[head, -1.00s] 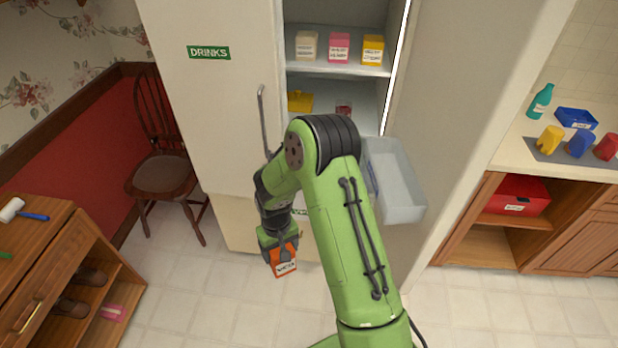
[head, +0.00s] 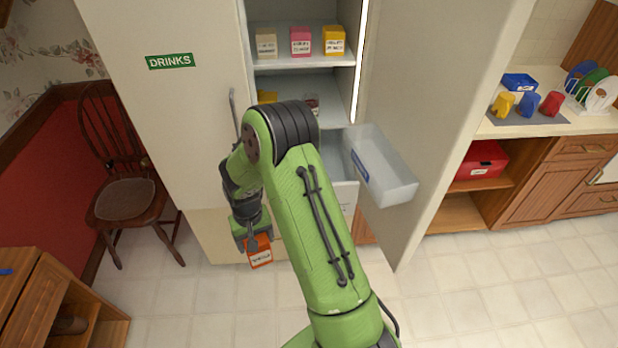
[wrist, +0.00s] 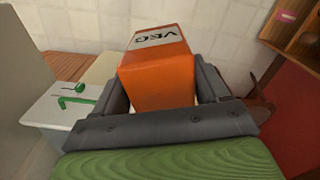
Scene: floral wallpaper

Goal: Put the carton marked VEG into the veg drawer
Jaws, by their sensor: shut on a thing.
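The orange carton (head: 260,252) hangs low over the floor in front of the fridge. In the wrist view the carton (wrist: 158,72) shows a white label reading VEG. My gripper (head: 252,236) is shut on it, with dark fingers on both sides in the wrist view (wrist: 163,92). A pale drawer (head: 346,193) at the bottom of the fridge opening is partly hidden behind my arm; I cannot read its label in the head view. In the wrist view a white box-like part (wrist: 62,103) with green marks lies left of the carton.
The fridge door (head: 440,90) stands open at right with a clear bin (head: 385,175) on it. The closed DRINKS door (head: 150,110) is at left. Small cartons stand on the shelf (head: 295,62). A chair (head: 125,200) stands at left; the floor (head: 480,290) at right is clear.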

